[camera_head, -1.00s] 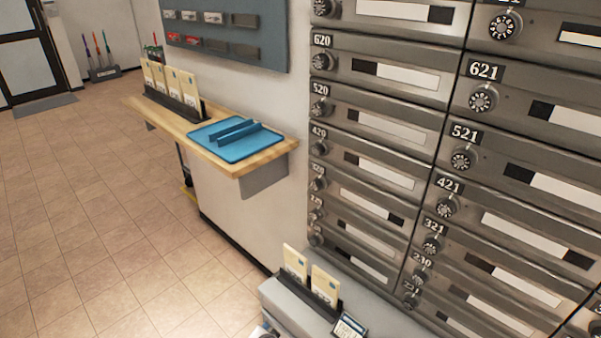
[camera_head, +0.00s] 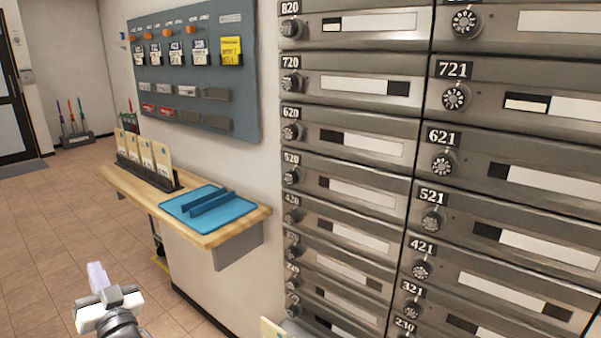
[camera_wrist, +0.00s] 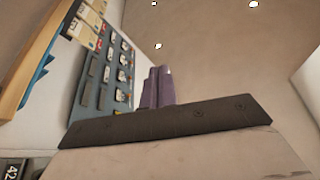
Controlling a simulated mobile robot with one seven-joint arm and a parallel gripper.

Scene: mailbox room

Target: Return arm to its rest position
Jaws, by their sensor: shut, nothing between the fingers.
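My gripper (camera_head: 97,278) is at the lower left in the head view, in front of the wooden shelf and the tiled floor, pointing up. In the wrist view my gripper's fingers (camera_wrist: 158,86) are together with nothing between them. The fingers look pale purple. My gripper touches nothing that I can see. Most of my arm is below the picture.
A wall shelf (camera_head: 226,234) holds a blue tray (camera_head: 170,207) and a rack of cards (camera_head: 147,152). A grey wall panel (camera_head: 245,110) carries tags. Numbered mailboxes (camera_head: 350,152) fill the right. The tiled floor (camera_head: 40,220) at the left is clear.

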